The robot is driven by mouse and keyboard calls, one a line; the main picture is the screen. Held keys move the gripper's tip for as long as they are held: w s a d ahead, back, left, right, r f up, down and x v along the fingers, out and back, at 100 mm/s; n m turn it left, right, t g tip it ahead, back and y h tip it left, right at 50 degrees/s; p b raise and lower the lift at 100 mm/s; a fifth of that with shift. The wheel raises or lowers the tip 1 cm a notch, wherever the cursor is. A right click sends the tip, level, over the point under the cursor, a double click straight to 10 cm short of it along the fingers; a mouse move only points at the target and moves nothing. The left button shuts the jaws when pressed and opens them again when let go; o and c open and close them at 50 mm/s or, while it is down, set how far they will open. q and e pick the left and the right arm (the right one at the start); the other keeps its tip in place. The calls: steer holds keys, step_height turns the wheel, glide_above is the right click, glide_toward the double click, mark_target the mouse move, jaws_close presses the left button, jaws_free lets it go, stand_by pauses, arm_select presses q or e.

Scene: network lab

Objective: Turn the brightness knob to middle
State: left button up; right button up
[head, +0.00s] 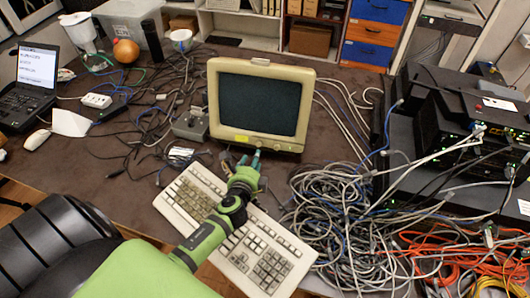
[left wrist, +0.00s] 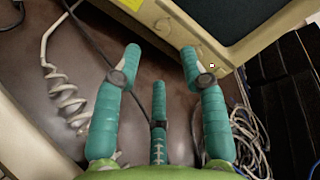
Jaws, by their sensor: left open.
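The beige CRT monitor (head: 300,122) stands on the dark desk with a dark screen and a yellow sticker (head: 241,138) on its lower left bezel. Its lower edge and part of the screen fill the top right of the left wrist view (left wrist: 240,47). I cannot make out the brightness knob for certain. A small white square (left wrist: 212,66) shows on the bezel beside the right-hand finger. My left gripper (head: 249,160) is just below the monitor's lower front edge. In the left wrist view its teal fingers (left wrist: 160,62) are spread apart with nothing between them. My right gripper is out of view.
A beige keyboard (head: 247,247) lies below my left forearm. Tangled grey cables (head: 340,205) cover the desk at right, beside stacked network gear (head: 450,130). A grey box (head: 190,125) stands left of the monitor. A laptop (head: 30,85) is far left.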

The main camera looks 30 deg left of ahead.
mark_target(258, 145)
arm_select(q)
steer(key=shift+w+r+m, duration=0.1)
steer(key=shift+w+m, duration=0.1)
steer(key=shift+m, duration=1)
steer(key=x, duration=0.7)
steer(key=shift+a+r+b, duration=0.15)
steer(key=shift+b, duration=0.25)
jaws_close()
